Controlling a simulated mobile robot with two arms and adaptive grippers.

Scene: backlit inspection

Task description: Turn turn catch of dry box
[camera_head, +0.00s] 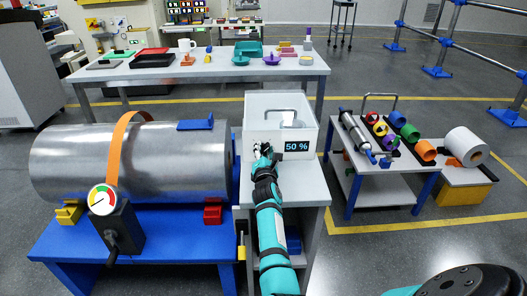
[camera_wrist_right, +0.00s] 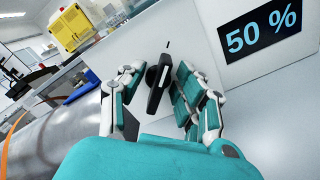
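The dry box (camera_head: 262,112) is a white box with a clear top. It stands on a white stand, with a display reading 50 % (camera_head: 297,146) on its front; the display also shows in the right wrist view (camera_wrist_right: 260,30). The turn catch (camera_wrist_right: 157,82) is a black lever on the white front face, left of the display. My right gripper (camera_head: 263,150) is at the box front; in the right wrist view (camera_wrist_right: 160,72) its fingers are apart on both sides of the catch. A gap shows on the left; contact on the right is unclear. My left gripper is out of view.
A big metal cylinder (camera_head: 170,165) on a blue bench (camera_head: 180,240) with a dial gauge (camera_head: 103,199) stands close on the left. A cart (camera_head: 375,185) with coloured rolls stands right. A long table (camera_head: 215,68) is behind.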

